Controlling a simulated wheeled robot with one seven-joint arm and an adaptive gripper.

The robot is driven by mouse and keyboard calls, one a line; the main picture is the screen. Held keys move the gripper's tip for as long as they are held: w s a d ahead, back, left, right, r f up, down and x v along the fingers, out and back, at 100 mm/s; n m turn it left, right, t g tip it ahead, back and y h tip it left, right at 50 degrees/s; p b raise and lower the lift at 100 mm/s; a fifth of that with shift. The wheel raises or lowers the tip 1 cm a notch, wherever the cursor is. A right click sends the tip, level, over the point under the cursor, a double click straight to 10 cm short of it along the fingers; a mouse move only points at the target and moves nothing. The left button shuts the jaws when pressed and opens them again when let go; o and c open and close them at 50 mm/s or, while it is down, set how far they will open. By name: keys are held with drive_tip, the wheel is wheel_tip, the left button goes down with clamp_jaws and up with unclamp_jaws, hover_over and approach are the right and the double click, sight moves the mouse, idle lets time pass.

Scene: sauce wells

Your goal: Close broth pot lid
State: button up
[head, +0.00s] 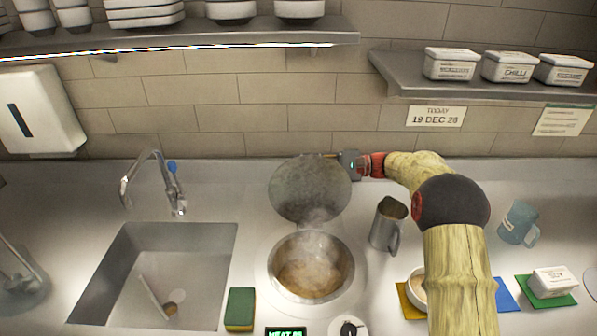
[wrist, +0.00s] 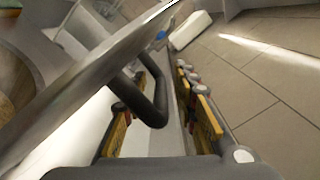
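The broth pot (head: 274,271) is set into the counter, with steaming brown broth in it. Its round grey lid (head: 305,190) stands raised behind the opening, tilted up towards the wall. My gripper (head: 331,156) is at the lid's upper right edge, on its back side. In the wrist view the lid (wrist: 75,85) crosses as a large slanted disc, and its dark bar handle (wrist: 158,105) lies between the fingers of my gripper (wrist: 166,85). The fingers are apart, with a visible gap beside the handle. The fingertips are partly hidden by the lid in the head view.
A metal jug (head: 384,232) stands right of the pot, below my arm. A sink with a tap (head: 176,190) is to the left. A green sponge (head: 240,309) lies front left. Shelves (head: 470,86) hang on the wall above. A blue mug (head: 517,222) stands at the right.

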drive_tip(key=shift+a, duration=0.45)
drive_tip(key=shift+r, duration=0.1)
clamp_jaws()
